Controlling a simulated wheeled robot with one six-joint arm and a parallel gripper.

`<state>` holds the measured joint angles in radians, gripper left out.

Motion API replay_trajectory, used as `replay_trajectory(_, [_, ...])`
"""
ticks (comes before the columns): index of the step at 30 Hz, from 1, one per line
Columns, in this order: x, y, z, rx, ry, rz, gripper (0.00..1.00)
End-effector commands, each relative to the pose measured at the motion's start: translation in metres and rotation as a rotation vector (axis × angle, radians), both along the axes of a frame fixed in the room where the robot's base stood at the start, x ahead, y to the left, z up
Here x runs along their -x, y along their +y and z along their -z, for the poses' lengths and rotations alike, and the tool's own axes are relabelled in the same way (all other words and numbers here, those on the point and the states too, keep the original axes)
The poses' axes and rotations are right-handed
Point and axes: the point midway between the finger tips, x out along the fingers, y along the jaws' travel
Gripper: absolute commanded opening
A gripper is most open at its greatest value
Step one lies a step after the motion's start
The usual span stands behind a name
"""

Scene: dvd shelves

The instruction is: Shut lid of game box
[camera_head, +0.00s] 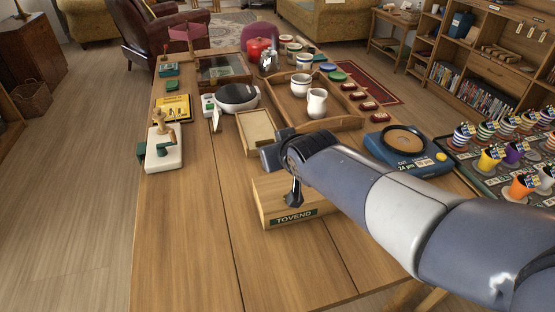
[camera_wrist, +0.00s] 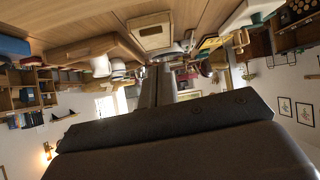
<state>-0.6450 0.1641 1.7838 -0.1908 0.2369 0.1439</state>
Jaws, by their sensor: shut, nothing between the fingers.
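A light wooden box (camera_head: 290,214) labelled TOVEND stands on the near middle of the table in the head view. I take it for the game box. My gripper (camera_head: 294,197) is shut and empty, pointing down at the box's top; whether it touches cannot be told. My arm hides much of the box's top and right side, so how its lid stands is unclear. In the wrist view, my gripper's dark fingers (camera_wrist: 166,88) point away from the camera, with nothing between them.
A blue scale (camera_head: 408,150) stands to the right. The table's near left is clear.

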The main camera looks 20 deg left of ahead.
Motion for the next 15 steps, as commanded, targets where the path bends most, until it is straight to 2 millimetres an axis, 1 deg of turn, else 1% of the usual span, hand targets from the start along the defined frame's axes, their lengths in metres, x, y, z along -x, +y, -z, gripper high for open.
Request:
replay_trajectory(1, [0.002,-0.001,0.009,-0.011,-0.017,-0.001,0.00])
replay_trajectory(15, [0.018,-0.011,0.020,-0.098,-0.158,-0.001,0.00])
